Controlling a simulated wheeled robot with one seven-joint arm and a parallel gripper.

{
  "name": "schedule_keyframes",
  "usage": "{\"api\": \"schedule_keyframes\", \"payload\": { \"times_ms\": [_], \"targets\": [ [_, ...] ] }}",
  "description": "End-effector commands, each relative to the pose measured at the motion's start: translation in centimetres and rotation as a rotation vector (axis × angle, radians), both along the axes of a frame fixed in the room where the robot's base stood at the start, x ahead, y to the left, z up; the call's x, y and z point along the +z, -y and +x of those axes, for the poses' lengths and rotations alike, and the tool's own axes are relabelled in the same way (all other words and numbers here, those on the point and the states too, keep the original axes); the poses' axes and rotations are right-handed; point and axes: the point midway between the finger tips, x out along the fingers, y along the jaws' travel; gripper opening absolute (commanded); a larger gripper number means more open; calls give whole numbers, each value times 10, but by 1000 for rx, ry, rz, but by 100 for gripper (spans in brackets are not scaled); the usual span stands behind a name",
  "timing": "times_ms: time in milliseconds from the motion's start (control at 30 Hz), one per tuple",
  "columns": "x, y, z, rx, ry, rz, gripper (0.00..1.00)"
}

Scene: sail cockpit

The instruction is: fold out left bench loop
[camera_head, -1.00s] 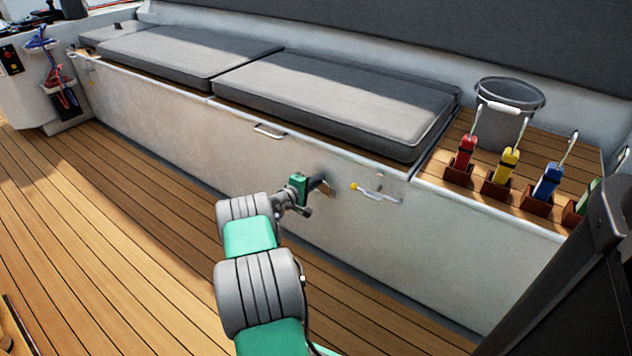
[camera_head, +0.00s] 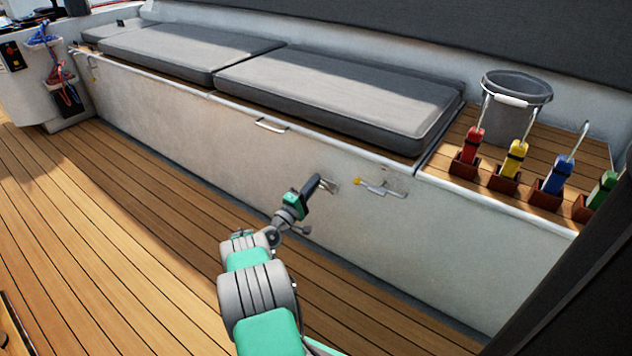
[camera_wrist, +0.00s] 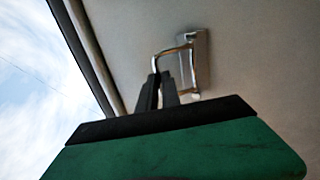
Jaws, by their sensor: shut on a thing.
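The bench loop is a bright metal loop (camera_wrist: 172,51) on a metal plate (camera_wrist: 204,65) on the bench's pale front face, seen in the wrist view. It stands out from the plate, and its outer end is at my dark fingertips. My gripper (camera_wrist: 156,82) is shut on the loop. In the head view my gripper (camera_head: 325,184) is at the bench front (camera_head: 225,150), below the right cushion; the loop is mostly hidden there by the fingers.
A lever with a yellow end (camera_head: 375,187) sits just right of my gripper. A metal handle (camera_head: 270,125) is higher on the bench front. A grey bucket (camera_head: 515,110) and several coloured handled tools stand on the bench's right end. The wooden floor (camera_head: 110,220) is clear.

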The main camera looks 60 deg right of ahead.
Motion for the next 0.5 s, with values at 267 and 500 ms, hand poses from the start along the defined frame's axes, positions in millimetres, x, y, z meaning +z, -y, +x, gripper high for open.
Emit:
{"api": "schedule_keyframes", "payload": {
  "times_ms": [267, 500],
  "targets": [
    [-7, -5, 0, 1, -17, -116, 0],
    [-9, -7, 1, 1, -26, -168, 0]
  ]
}}
